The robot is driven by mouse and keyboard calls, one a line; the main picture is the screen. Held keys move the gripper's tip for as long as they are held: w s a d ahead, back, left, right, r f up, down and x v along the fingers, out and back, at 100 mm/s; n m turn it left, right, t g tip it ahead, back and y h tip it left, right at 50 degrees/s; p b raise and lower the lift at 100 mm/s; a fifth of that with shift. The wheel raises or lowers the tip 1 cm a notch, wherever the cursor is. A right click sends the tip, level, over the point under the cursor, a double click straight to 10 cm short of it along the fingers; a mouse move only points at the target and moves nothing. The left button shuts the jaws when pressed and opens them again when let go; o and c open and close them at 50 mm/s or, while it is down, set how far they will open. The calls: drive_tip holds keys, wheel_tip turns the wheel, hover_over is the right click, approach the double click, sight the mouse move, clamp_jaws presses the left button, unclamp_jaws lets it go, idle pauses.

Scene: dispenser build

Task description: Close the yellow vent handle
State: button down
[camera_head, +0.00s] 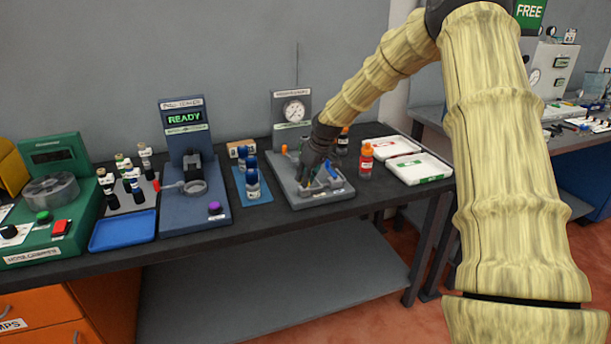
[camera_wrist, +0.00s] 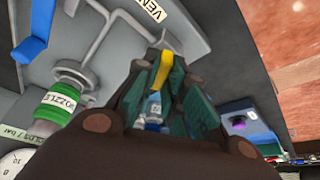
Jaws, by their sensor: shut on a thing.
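The yellow vent handle (camera_wrist: 165,68) shows in the wrist view as a short yellow bar between the green-padded fingers of my gripper (camera_wrist: 168,85). The fingers are shut on it. It lies beside a grey plate with a label starting "VEN" (camera_wrist: 148,6). In the head view my gripper (camera_head: 312,182) is lowered over the grey dispenser base (camera_head: 322,199), under the gauge panel (camera_head: 292,109). There my fingers hide most of the yellow handle. A blue handle (camera_head: 333,169) is to the right of my gripper; it also shows in the wrist view (camera_wrist: 38,30).
A green-banded nozzle (camera_wrist: 57,106) and grey pipes sit close to my fingers. An orange-capped bottle (camera_head: 366,160) and white trays (camera_head: 420,168) stand right of the dispenser. Blue-capped vials (camera_head: 252,182) and the blue "READY" station (camera_head: 185,125) stand left.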

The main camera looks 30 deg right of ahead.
drive_tip(key=m+h+p, duration=0.1)
drive_tip(key=m, duration=0.1)
drive_tip(key=m+h+p, duration=0.1)
drive_tip(key=m, duration=0.2)
drive_tip(key=shift+w+a+r+m, duration=0.1)
drive_tip(key=shift+r+m, duration=0.05)
drive_tip(key=shift+m, duration=0.15)
idle(0.4)
drive_tip(key=c, duration=1.5)
unclamp_jaws()
drive_tip(key=v, duration=1.1)
drive_tip(key=shift+s+a+r, duration=0.1)
drive_tip(key=shift+s+r, duration=0.2)
drive_tip(key=shift+r, duration=0.05)
